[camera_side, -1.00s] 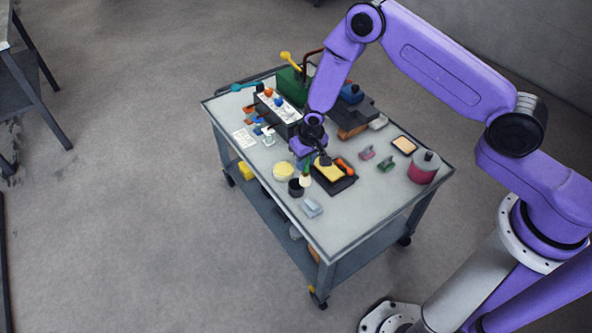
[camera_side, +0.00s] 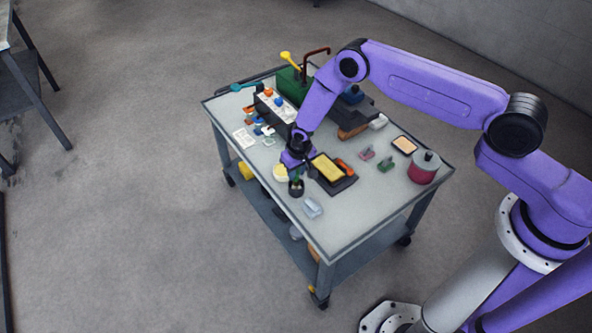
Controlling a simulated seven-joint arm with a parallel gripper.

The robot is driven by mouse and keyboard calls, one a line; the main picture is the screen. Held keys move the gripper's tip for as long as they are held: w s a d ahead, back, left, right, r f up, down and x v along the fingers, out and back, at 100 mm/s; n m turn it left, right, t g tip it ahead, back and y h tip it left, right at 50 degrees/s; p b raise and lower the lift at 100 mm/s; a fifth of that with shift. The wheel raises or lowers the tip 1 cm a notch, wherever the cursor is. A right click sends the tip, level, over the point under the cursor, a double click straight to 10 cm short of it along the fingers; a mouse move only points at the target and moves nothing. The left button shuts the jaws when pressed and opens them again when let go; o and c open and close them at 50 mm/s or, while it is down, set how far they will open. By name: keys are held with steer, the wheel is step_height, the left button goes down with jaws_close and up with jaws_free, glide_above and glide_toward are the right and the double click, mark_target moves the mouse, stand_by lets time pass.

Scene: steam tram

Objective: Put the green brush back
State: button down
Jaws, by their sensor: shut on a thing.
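My gripper (camera_side: 294,168) is low over the front part of the cart top, shut on the green brush (camera_side: 297,177). Only a little of the brush shows below the jaws; the rest is hidden by the gripper. A small dark cup (camera_side: 296,189) stands directly under the brush. The brush's lower end appears to be at or inside the cup's mouth, but it is too small to tell how deep.
A dark tray (camera_side: 341,186) with a yellow block (camera_side: 327,168) lies right of the cup. A pale yellow round thing (camera_side: 280,173) is close on the left, a light blue-grey piece (camera_side: 312,208) in front. A red pot (camera_side: 424,168) stands at the right corner.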

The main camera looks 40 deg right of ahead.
steer(key=shift+f, duration=0.1)
steer(key=c, duration=0.9)
jaws_free()
step_height(320, 180, up, 12)
steer(key=s, duration=0.2)
steer(key=shift+a, duration=0.15)
